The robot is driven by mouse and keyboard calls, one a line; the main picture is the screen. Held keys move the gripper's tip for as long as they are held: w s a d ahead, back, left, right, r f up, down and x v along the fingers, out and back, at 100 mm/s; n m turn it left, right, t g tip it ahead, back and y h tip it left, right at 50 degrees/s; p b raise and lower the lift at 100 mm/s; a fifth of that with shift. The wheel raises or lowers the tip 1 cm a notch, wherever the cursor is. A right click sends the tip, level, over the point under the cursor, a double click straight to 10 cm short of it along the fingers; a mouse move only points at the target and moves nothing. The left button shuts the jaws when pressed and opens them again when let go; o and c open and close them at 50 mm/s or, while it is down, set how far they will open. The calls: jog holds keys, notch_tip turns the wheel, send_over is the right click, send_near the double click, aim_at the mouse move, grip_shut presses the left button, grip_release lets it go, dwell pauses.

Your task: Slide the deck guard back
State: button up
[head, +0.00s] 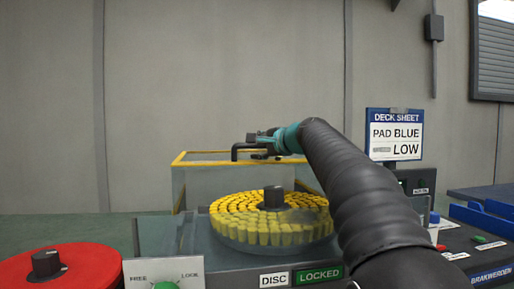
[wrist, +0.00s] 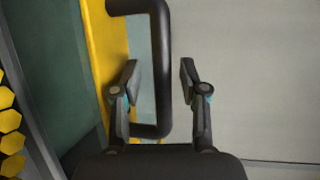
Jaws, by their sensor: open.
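The deck guard (head: 188,158) is a clear box with a yellow top frame, behind the disc of yellow pads in the head view. Its black handle (head: 236,151) stands at the frame. In the wrist view the handle (wrist: 162,60) is a black D-shaped bar beside the yellow frame (wrist: 97,60). My gripper (head: 268,143) is at the handle. In the wrist view my gripper (wrist: 158,72) is open, with the handle's long bar between its fingers in the picture. Neither finger visibly presses on the bar. My arm hides the guard's right part in the head view.
The yellow disc (head: 255,228) has a black hub and sits above a "DISC LOCKED" label (head: 301,277). A FREE/LOCK switch plate (head: 190,272) and a red disc (head: 95,265) are at front left. A deck sheet (head: 394,135) reads "PAD BLUE LOW". Blue trays (head: 485,220) are at right.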

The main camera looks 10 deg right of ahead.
jog(key=shift+s+d, duration=0.1)
jog(key=v, duration=1.1)
jog(key=shift+s, duration=0.35)
jog(key=shift+d+r, duration=0.1)
